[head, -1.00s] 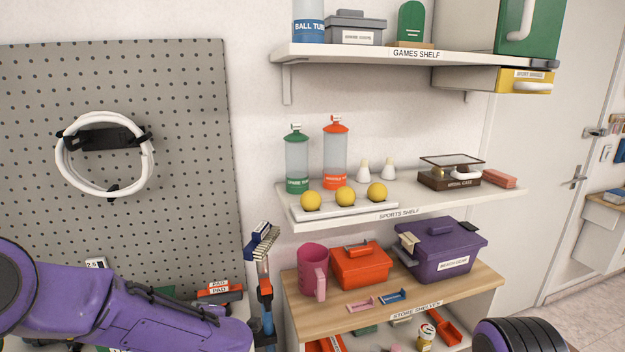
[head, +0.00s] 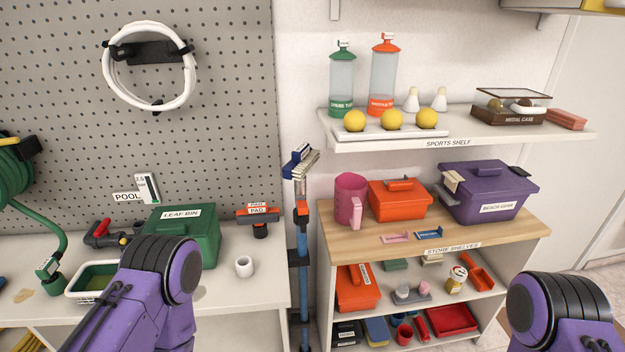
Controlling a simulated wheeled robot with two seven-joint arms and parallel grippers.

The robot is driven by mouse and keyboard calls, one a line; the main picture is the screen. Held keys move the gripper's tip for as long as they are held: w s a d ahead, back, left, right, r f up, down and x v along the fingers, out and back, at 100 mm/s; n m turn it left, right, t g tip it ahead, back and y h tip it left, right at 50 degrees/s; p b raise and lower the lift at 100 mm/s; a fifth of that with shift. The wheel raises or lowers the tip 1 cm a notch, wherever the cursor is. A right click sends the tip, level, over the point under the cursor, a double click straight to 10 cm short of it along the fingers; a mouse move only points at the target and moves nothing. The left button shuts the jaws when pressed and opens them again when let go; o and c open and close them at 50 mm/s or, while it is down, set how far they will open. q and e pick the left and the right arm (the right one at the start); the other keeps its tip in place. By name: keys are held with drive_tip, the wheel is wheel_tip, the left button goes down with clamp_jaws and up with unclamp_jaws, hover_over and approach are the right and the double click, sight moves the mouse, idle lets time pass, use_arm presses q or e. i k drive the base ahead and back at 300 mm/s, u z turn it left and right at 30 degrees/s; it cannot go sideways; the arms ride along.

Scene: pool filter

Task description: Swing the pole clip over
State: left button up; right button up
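A blue pole (head: 303,240) stands upright in the gap between the workbench and the store shelves. A blue brush head with pale bristles (head: 301,165) sits at its top, above an orange collar (head: 302,209). A dark clip-like bracket (head: 298,257) crosses the pole at about bench height; I cannot tell whether it is swung open or closed. Purple links of both my arms show low at the left and right, apart from the pole. Neither of my grippers is in view.
The white workbench (head: 262,287) holds a green leaf bin (head: 188,232), an orange pad holder (head: 258,222) and a white cup (head: 244,266). The wooden store shelf top (head: 450,235) beside the pole carries a pink jug (head: 350,198), an orange box and a purple cooler.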

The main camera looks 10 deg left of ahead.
sight(302, 206)
drive_tip(key=k, duration=1.3)
drive_tip(key=u, duration=0.6)
drive_tip(key=i, duration=1.25)
drive_tip(key=z, duration=0.55)
